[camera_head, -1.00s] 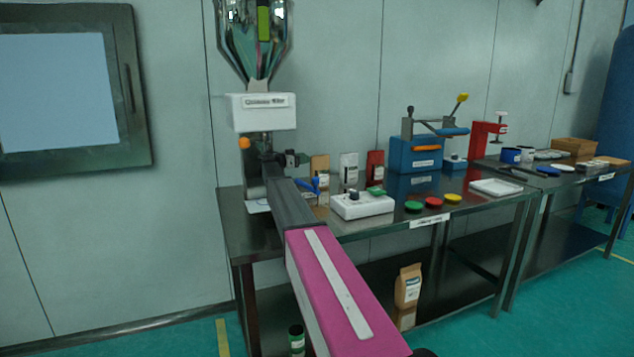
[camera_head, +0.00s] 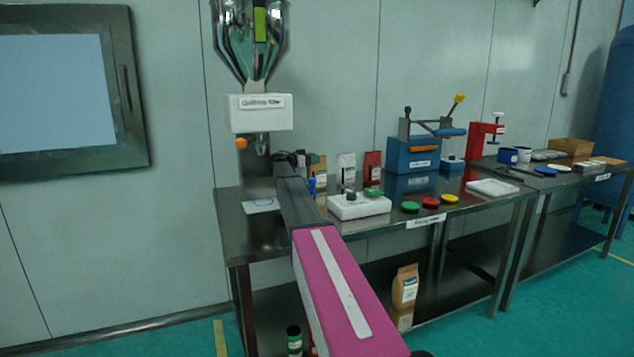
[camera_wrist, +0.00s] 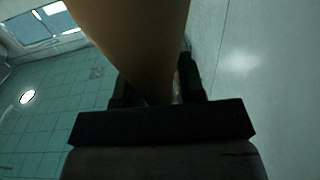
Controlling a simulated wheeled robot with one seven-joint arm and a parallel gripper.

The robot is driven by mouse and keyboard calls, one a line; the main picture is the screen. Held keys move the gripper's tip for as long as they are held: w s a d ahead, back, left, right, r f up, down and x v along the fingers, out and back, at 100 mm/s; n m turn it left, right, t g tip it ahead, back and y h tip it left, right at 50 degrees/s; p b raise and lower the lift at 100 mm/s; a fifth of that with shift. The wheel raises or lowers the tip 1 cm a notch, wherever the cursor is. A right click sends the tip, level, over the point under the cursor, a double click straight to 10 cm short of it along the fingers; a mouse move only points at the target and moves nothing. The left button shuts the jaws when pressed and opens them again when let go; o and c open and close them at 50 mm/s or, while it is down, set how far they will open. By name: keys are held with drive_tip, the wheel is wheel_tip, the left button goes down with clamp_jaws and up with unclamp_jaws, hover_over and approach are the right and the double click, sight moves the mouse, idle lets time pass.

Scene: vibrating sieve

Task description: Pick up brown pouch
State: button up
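The brown pouch (camera_wrist: 135,40) fills the space between my fingers in the wrist view, large and close, with both fingers against its sides. My gripper (camera_wrist: 152,85) appears shut on it. In the head view, a brown pouch (camera_head: 319,168) stands upright on the left part of the table, beside the end of my arm. My gripper (camera_head: 302,165) is mostly hidden there by my own arm. The pouch's lower part is partly covered.
A white pouch (camera_head: 346,168) and a red pouch (camera_head: 372,168) stand close to the right. A white control box (camera_head: 358,206) is in front of them. The filling machine (camera_head: 258,112) rises at left. Another brown pouch (camera_head: 404,287) is on the lower shelf.

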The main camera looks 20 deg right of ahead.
clamp_jaws()
